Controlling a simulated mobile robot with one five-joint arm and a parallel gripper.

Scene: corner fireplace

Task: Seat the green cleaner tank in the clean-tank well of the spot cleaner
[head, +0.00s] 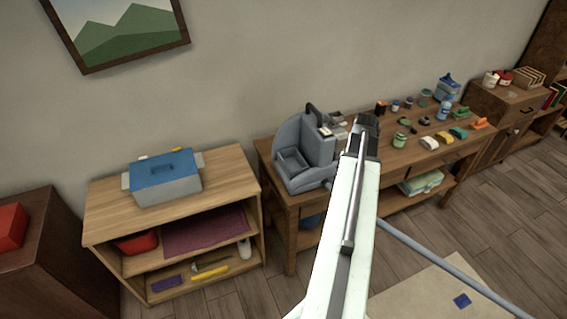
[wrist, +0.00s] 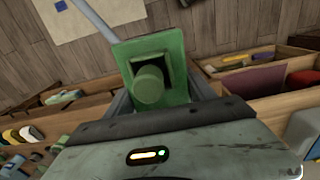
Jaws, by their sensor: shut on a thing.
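The green cleaner tank (wrist: 172,48) is held in my gripper (wrist: 160,88), its square face with a recess and a round cap or knob turned to the wrist camera. In the head view my gripper (head: 364,130) is over the workbench, to the right of the spot cleaner; the tank is hidden there behind my arm. The grey-blue spot cleaner (head: 318,152) stands upright at the bench's left end, with a black handle on top. A square-rimmed hollow (head: 291,161) shows at its front left; I cannot tell whether it is the clean-tank well. The cleaner is not clear in the wrist view.
The workbench (head: 375,178) carries several small jars, brushes and bottles to the right. A low shelf unit (head: 100,218) with a blue-lidded box (head: 165,178) stands left. A grey-blue pole or hose (head: 440,264) crosses the floor in front. A pale mat (head: 430,295) lies there.

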